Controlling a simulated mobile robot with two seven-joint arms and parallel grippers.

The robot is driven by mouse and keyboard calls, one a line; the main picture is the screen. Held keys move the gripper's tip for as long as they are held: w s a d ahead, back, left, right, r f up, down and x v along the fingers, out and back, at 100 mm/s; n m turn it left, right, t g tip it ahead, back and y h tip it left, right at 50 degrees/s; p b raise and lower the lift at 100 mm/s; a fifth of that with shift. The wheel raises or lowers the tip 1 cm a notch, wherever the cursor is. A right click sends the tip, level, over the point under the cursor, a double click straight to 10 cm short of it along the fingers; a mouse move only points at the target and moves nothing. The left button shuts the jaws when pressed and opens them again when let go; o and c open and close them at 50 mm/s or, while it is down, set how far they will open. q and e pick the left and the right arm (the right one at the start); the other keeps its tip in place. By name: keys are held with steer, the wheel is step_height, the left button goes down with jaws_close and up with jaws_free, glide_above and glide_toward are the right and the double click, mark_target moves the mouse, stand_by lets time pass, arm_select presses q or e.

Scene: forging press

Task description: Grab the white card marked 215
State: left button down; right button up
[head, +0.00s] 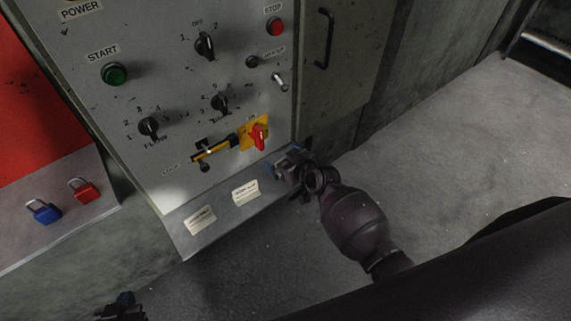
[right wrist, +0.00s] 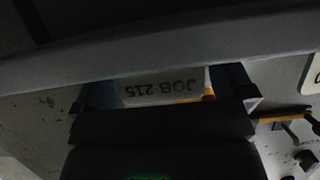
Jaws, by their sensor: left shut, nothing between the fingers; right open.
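A white card marked JOB 215 (right wrist: 163,89) shows upside down in the right wrist view, between the two blue fingertips of my right gripper (right wrist: 168,94). The fingers are open, one on each side of the card; whether either touches it I cannot tell. In the head view my right gripper (head: 281,163) is at the right end of the grey ledge (head: 222,207) below the control panel, and I cannot make out the 215 card there. My left gripper (head: 122,304) is shut and empty at the bottom left, away from the ledge.
Two other white cards (head: 200,220) (head: 245,191) are on the ledge, their print too small to read. The panel (head: 175,85) carries knobs, buttons and a red-and-yellow switch (head: 257,136) above. Blue (head: 44,212) and red padlocks (head: 84,191) are at left. Floor at right is clear.

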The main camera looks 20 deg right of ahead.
steer(key=shift+w+a+f, duration=0.15)
steer(key=shift+w+f, duration=0.05)
steer(key=shift+w, duration=0.25)
steer(key=shift+c, duration=0.5)
steer(key=c, duration=0.7)
steer(key=shift+c, duration=0.2)
